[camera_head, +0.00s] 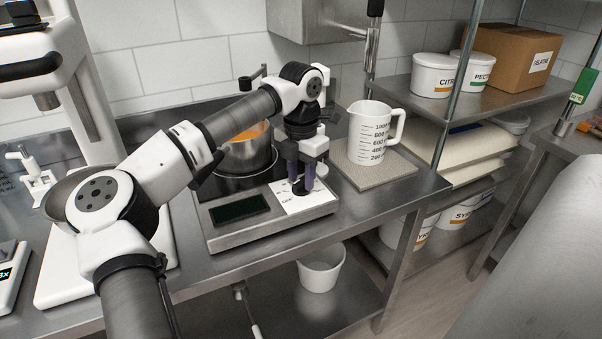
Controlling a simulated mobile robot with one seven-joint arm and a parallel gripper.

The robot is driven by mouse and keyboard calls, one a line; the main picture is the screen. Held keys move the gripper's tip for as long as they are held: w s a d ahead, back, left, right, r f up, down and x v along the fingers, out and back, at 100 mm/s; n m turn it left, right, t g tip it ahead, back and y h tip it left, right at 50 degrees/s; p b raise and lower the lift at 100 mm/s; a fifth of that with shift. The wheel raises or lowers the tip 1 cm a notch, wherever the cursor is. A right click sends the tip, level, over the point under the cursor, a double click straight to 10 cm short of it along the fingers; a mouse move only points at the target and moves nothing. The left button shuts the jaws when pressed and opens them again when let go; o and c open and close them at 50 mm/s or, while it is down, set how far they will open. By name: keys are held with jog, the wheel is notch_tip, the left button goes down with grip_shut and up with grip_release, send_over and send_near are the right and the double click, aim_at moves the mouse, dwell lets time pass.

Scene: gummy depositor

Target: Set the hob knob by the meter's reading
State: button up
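The hob (262,225) is a low steel unit on the bench, with a dark display (239,208) at its front left and a white marked panel (312,203) at its front right. I cannot read any figure on the display, and I cannot tell whether it is the meter. My gripper (301,188) points down over the white panel, its dark fingers at or just above it. The hob knob is not clearly visible; the fingers cover the panel's middle. I cannot tell whether they are open or shut, or touching the knob. A steel pot (246,158) with orange contents stands on the hob behind my forearm.
A white measuring jug (371,135) stands on a beige board (377,170) right of the hob. A white machine (75,60) stands at the left, with a small device (10,278) at the left edge. Shelves (440,115) with tubs are at the right. A white bucket (320,268) sits below the bench.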

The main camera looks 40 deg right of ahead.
grip_shut()
jog(key=m+p, duration=0.1)
jog(key=m, duration=0.3)
jog(key=shift+m, duration=0.4)
jog(key=m+p, duration=0.1)
jog(key=m, duration=0.3)
jog(key=shift+r+m, duration=0.1)
jog(key=shift+m, duration=0.2)
jog(key=m, duration=0.4)
jog(key=shift+p, duration=0.35)
jog(key=shift+m, duration=2.1)
jog(key=shift+p, duration=0.3)
